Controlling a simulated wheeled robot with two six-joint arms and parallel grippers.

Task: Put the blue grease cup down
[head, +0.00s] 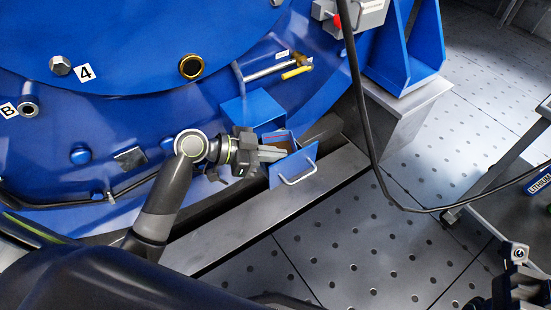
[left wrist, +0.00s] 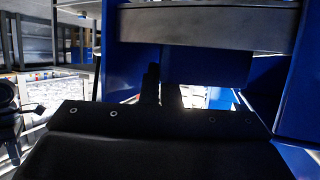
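I cannot make out the blue grease cup for certain in either view. My left gripper (head: 278,153) reaches from the left to a small blue box with a handle (head: 306,166) on the motor's lower edge. Its pale fingers lie at the box's opening, close together in the picture; any gap or held thing between them is unclear. In the left wrist view, dark gripper parts (left wrist: 150,140) fill the bottom, with blue walls (left wrist: 300,95) around. What appears to be my right gripper (head: 516,262) is cut off at the lower right, and its state is unclear.
A raised blue lid (head: 253,109) stands behind the box. A hammer (head: 297,72) and another tool lie on the blue motor housing (head: 125,35). A black cable (head: 373,150) hangs right of the box. Perforated floor (head: 350,250) is clear below.

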